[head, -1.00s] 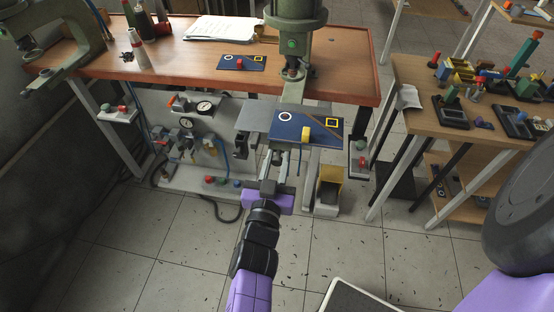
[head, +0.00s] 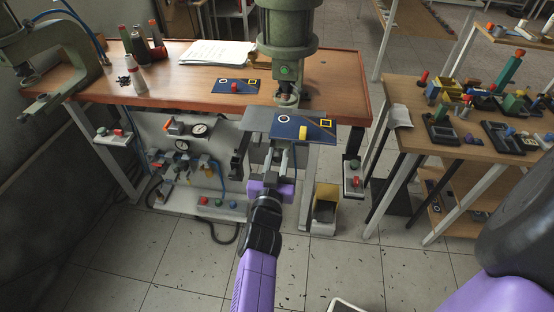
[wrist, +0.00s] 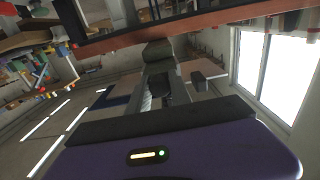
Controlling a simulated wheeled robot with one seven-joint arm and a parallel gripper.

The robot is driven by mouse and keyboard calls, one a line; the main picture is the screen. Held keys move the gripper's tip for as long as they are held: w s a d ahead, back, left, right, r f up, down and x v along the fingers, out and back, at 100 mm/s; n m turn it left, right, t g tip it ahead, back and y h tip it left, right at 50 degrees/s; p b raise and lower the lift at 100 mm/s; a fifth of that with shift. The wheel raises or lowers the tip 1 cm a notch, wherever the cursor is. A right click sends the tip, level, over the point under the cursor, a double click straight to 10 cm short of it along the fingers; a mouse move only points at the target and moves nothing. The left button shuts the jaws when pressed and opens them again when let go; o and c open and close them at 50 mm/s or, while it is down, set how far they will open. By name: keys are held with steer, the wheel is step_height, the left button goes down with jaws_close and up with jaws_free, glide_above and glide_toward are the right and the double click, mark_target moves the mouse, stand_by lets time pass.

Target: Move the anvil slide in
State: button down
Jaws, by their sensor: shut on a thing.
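The anvil slide is a grey plate (head: 257,123) jutting from the bench front under the green press (head: 288,52). A blue panel (head: 287,131) with a white ring, a yellow square and a yellow part (head: 304,131) lies on it. My gripper (head: 279,150) is at the slide's front, just below the panel, shut on the slide's front part. The grip itself is partly hidden beneath the panel. In the wrist view the fingers (wrist: 158,88) point at a dark block (wrist: 157,52) below the bench edge.
The wooden bench (head: 185,75) holds a second blue panel (head: 234,86), papers (head: 215,52) and bottles. Gauges and hoses hang below it. A side table (head: 440,160) with parts stands at right. The floor in front is clear.

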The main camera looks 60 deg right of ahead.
steer(key=c, duration=1.2)
jaws_free()
steer(key=shift+o, duration=0.2)
steer(key=b+v, duration=0.1)
steer(key=v, duration=0.7)
steer(key=shift+r, duration=0.1)
